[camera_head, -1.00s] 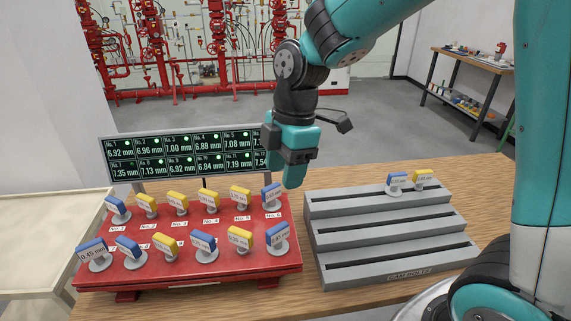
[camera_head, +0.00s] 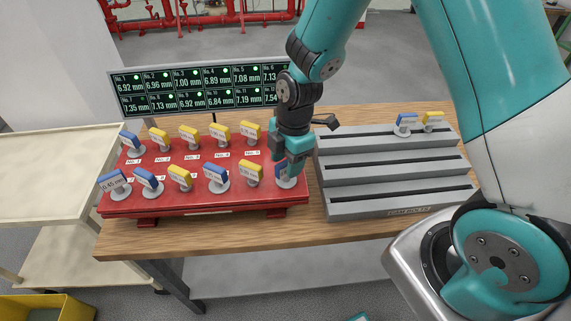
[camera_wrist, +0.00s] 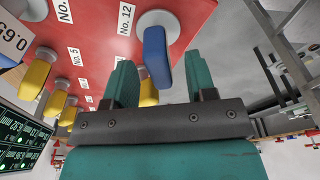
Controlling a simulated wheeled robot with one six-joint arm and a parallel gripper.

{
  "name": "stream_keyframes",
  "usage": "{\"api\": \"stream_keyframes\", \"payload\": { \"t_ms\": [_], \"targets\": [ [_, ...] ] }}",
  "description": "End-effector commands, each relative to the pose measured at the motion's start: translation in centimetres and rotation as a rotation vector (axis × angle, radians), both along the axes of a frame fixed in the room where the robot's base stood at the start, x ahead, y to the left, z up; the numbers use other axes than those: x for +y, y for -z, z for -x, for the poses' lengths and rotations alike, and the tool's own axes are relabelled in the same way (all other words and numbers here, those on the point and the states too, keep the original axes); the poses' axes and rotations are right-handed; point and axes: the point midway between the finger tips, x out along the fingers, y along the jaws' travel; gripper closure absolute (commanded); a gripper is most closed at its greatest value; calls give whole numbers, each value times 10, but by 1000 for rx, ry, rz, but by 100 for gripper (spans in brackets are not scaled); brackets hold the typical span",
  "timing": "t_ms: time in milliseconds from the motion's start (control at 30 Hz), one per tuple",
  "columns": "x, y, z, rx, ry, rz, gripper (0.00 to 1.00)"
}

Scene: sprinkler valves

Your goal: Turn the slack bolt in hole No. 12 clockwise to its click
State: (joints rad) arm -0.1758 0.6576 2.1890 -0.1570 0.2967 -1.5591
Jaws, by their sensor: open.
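The bolt at hole No. 12 has a blue handle (camera_wrist: 157,55) on a round grey base, beside the "No. 12" label in the wrist view. In the head view this bolt (camera_head: 286,181) is at the front right corner of the red plate (camera_head: 205,203), partly hidden by my gripper. My gripper (camera_head: 291,168) is open, just above and behind it. In the wrist view the teal fingers of my gripper (camera_wrist: 158,72) are spread, with the blue handle's end between them; contact cannot be told.
Several blue- and yellow-handled bolts stand in rows on the plate, a yellow one (camera_head: 250,172) close left of No. 12. The readout panel (camera_head: 195,88) stands behind. A grey stepped rack (camera_head: 390,170) with two bolts is at right. A cream cart (camera_head: 60,180) is at left.

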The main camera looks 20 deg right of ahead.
Motion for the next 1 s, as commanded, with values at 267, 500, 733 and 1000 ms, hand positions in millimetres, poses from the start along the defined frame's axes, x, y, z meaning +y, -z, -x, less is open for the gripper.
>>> {"api": "stream_keyframes", "payload": {
  "t_ms": [267, 500, 733, 1000],
  "targets": [
    [4, 24, 0, 0, 0, 0, 49],
    [4, 26, 0, -2, 0, 0, 49],
    [4, 26, 0, -1, 0, 0, 90],
    [4, 25, 0, -2, 2, 0, 100]
  ]
}}
